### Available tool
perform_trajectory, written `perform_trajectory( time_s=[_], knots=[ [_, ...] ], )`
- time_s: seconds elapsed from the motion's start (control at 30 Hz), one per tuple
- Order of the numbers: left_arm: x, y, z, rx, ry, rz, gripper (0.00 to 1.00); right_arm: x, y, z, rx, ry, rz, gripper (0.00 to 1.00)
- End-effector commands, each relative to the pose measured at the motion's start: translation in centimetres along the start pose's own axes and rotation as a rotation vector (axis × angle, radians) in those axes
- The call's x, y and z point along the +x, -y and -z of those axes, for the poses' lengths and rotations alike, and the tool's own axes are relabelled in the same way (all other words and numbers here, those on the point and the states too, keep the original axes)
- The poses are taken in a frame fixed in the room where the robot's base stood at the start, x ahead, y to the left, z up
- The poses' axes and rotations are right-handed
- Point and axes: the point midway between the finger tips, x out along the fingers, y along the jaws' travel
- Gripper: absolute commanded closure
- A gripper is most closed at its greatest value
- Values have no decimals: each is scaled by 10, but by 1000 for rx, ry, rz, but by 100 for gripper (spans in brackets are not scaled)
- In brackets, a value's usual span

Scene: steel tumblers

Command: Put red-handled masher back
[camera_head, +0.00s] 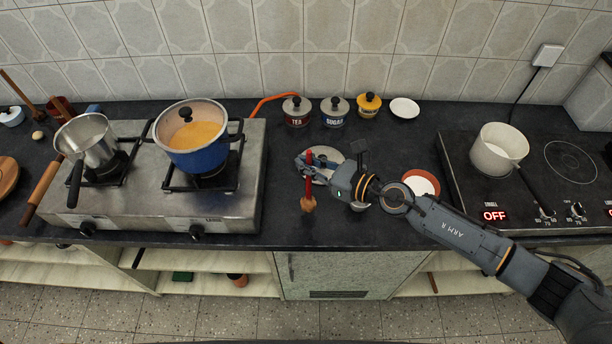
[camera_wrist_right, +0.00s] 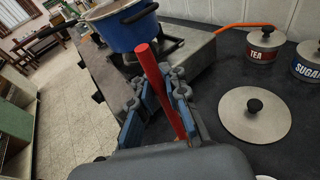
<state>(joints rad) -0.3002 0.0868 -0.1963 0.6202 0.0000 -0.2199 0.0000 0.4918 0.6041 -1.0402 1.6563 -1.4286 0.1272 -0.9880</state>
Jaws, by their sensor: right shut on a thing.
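The red-handled masher shows in the head view as a short red handle (camera_head: 309,180) with a tan, rounded lower end (camera_head: 308,204). It is close to upright above the dark counter. My right gripper (camera_head: 309,167) is shut on the red handle. In the right wrist view the red handle (camera_wrist_right: 158,82) stands tilted between the blue-padded fingers of my right gripper (camera_wrist_right: 160,110). The masher's lower end is hidden there. I cannot tell whether it touches the counter. My left gripper is not in view.
A steel lid (camera_head: 333,155) lies behind my right gripper. The steel gas stove (camera_head: 252,190) with a blue pot (camera_head: 195,160) and a saucepan (camera_head: 88,140) is at left. A terracotta bowl (camera_head: 434,178) and hob (camera_head: 560,190) are at right. Canisters (camera_head: 334,112) line the back.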

Motion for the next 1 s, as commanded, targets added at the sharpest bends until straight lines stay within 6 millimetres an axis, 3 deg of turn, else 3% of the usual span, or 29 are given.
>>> perform_trajectory(
  time_s=[0.1, 0.2, 0.63, 0.67, 0.77, 1.0],
  knots=[
    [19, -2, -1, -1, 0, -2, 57, 8, 1, 24, 6, 0, 0, 100],
    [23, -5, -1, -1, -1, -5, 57, 10, 1, 32, 4, 0, 0, 100],
    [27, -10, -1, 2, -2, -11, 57, 10, 1, 38, 1, 0, -1, 100],
    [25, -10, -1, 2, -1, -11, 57, 10, 1, 36, 1, 0, -1, 84],
    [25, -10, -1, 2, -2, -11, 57, 10, 1, 36, 1, -1, -1, 64],
    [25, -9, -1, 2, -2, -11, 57, 10, 1, 36, 1, -1, -1, 63]
  ],
)
